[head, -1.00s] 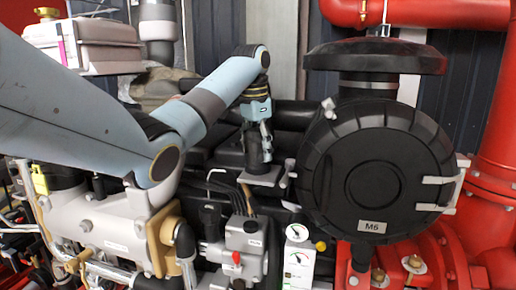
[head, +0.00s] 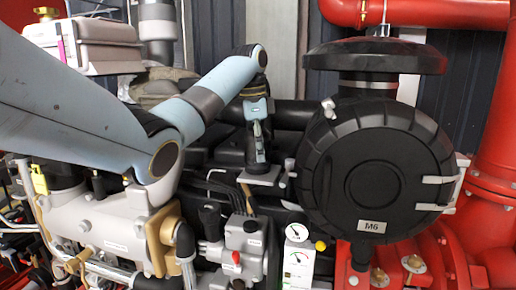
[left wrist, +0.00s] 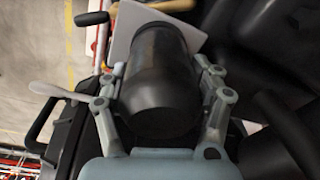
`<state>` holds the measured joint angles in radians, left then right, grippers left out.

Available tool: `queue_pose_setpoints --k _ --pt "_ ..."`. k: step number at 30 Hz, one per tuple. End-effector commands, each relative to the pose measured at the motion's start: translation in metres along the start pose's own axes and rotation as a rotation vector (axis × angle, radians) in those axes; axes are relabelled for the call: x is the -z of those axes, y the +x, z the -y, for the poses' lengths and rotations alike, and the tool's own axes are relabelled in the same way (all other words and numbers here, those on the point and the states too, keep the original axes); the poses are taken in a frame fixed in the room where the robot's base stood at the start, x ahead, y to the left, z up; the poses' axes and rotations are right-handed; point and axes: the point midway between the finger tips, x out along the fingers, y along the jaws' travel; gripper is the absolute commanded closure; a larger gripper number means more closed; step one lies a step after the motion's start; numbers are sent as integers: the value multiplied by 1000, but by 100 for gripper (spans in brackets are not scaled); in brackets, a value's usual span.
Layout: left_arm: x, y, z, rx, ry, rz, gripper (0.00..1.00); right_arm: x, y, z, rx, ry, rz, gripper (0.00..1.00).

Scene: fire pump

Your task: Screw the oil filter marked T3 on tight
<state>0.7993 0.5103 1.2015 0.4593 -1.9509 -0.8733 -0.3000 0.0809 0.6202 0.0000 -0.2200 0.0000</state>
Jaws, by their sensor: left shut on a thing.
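The oil filter (left wrist: 158,85) is a black cylinder between the two fingers of my left gripper (left wrist: 160,72) in the left wrist view. The fingers are shut on its sides. No T3 mark can be read on it. In the head view the left gripper (head: 257,138) points down behind the engine, and its near finger covers much of the filter. The filter stands about upright over a small grey plate (head: 262,178). I cannot tell how its lower end is seated. My right gripper is in neither view.
A large round black housing marked M6 (head: 375,172) stands close on the right. Black pipes (head: 295,115) run behind the gripper. Red pipes (head: 495,150) fill the right side.

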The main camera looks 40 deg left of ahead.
Motion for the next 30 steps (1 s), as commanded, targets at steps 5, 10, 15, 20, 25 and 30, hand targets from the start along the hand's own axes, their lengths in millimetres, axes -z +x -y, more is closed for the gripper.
queue_pose_setpoints --k 5,10,15,20,25,30 --pt "1 1 -2 -23 181 -6 91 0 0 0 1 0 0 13" --pt "1 1 -2 -24 196 -7 91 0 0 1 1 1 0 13" --pt "1 1 -2 -28 235 -8 91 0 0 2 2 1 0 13" --pt "1 0 -2 -47 427 -15 91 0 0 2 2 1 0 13" --pt "1 1 -3 -54 493 -16 32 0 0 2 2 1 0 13" --pt "1 0 -2 -53 490 -15 10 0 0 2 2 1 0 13"
